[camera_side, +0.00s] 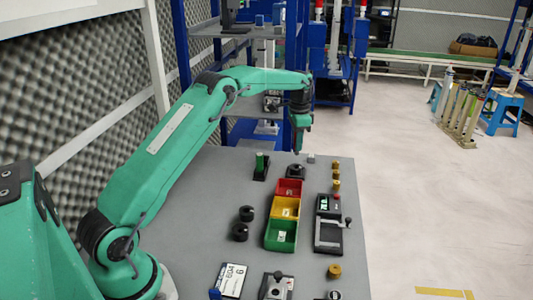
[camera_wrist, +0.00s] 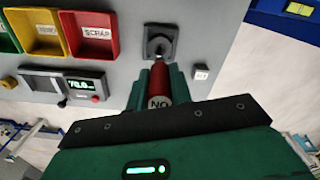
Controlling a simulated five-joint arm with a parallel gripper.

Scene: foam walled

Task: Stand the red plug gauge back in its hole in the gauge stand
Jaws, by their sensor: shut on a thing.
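In the wrist view my gripper (camera_wrist: 155,85) is shut on the red plug gauge (camera_wrist: 158,82), marked "NO". The gauge's metal tip points away from the camera, towards a square black block with a round top (camera_wrist: 160,40). I cannot tell the gap between them. In the side view my gripper (camera_side: 303,124) is above the far part of the table, and the red gauge cannot be made out. The block shows below it (camera_side: 296,171). Left of it, a green plug (camera_side: 260,160) stands upright in a dark base (camera_side: 258,176). I cannot tell for certain which is the gauge stand.
Red (camera_side: 289,187), yellow (camera_side: 285,208) and green (camera_side: 281,236) bins stand mid-table. A small pale cube (camera_side: 311,158) is near the block. A measuring device (camera_side: 328,206) and several brass pieces (camera_side: 336,187) are on the right. Black round parts (camera_side: 240,232) lie left of the bins.

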